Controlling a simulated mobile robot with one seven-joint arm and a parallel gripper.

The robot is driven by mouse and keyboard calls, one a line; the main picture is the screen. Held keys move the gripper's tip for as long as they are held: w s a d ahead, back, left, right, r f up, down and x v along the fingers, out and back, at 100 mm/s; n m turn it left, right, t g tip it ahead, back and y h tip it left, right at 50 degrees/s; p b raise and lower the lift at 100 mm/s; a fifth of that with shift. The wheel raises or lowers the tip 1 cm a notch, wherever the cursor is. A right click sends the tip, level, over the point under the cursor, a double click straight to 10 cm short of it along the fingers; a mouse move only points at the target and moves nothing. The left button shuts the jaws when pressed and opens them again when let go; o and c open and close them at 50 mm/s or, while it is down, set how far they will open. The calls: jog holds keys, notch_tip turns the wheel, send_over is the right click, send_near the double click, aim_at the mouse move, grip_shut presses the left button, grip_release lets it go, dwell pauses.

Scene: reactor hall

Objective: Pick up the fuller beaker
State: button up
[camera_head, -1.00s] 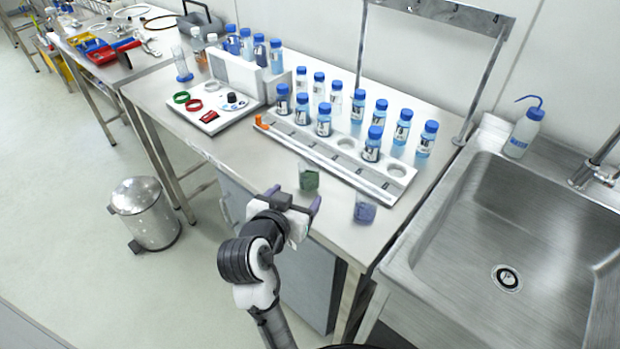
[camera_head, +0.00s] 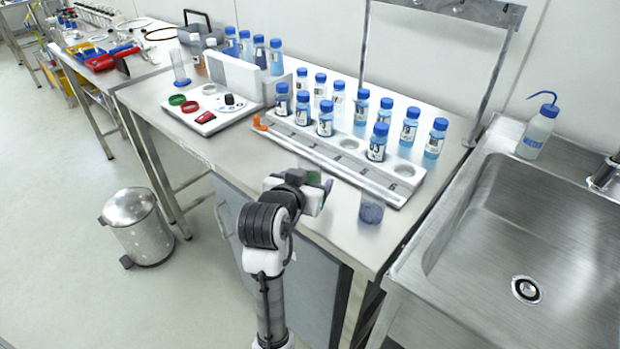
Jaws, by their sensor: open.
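A small clear beaker with green contents (camera_head: 313,177) stands on the bench near its front edge, mostly hidden behind my gripper. A second small beaker with purple-blue contents (camera_head: 371,209) stands to its right, near the front right corner of the bench, in plain view. My gripper (camera_head: 307,179) is open at the green beaker, with one purple fingertip showing on its right side. I cannot tell whether the beaker is between the fingers or just beyond them. The purple beaker is apart from my gripper.
A white rack (camera_head: 340,160) with several blue-capped bottles stands behind the beakers. A white stirrer plate (camera_head: 205,105) with red and green rings is to the left. A steel sink (camera_head: 530,235) and a wash bottle (camera_head: 537,130) are at right. A metal bin (camera_head: 140,228) stands on the floor.

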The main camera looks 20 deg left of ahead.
aim_at(309, 177)
jog(key=x, duration=0.2)
jog(key=b+x, duration=0.1)
jog(key=x, duration=0.1)
jog(key=shift+s+a+f, duration=0.15)
jog(key=shift+a+f, duration=0.05)
jog(key=shift+a, duration=0.1)
jog(key=shift+w+f, duration=0.15)
jog(key=shift+w, duration=0.35)
jog(key=c, duration=1.1)
